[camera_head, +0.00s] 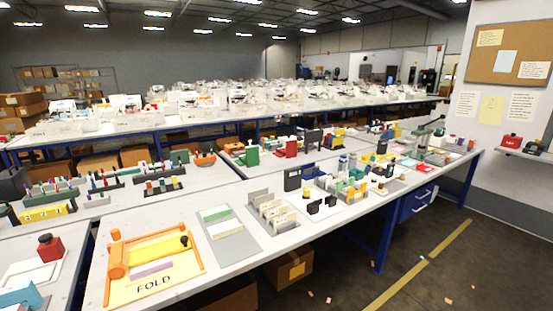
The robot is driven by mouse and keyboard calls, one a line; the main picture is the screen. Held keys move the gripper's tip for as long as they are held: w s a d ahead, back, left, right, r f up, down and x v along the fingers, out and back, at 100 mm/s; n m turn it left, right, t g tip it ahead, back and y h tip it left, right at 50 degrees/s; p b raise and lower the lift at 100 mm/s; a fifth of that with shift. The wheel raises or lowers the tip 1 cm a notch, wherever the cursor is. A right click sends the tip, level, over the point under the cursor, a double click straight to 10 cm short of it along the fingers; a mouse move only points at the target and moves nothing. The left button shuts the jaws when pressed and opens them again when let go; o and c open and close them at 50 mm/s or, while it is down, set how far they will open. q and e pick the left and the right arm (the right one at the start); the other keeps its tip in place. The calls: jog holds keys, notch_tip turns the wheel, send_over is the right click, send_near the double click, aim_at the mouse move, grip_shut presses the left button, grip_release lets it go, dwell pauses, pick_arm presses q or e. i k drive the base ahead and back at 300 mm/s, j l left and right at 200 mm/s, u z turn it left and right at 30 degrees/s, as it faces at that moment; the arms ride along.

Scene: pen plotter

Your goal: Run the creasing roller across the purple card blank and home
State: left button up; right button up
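The orange fold station (190,279), marked FOLD, lies on the near table at the lower left. An orange cylinder (117,260), which looks like the creasing roller, lies along its left side, with an orange round end near the back left corner. A purple strip (152,268), which looks like the card blank, lies flat inside the frame, to the right of the roller and apart from it. A yellow strip (155,249) lies behind it, with a black knob (185,240) at its right. Neither of my grippers is in view.
A grey board (240,245) with green and white cards lies right of the station, then a card rack (272,218). A red stamp (50,247) and a light blue object (22,297) are at the left. Pen racks (110,180) stand behind.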

aim_at(115, 248)
jog(key=u, duration=1.35)
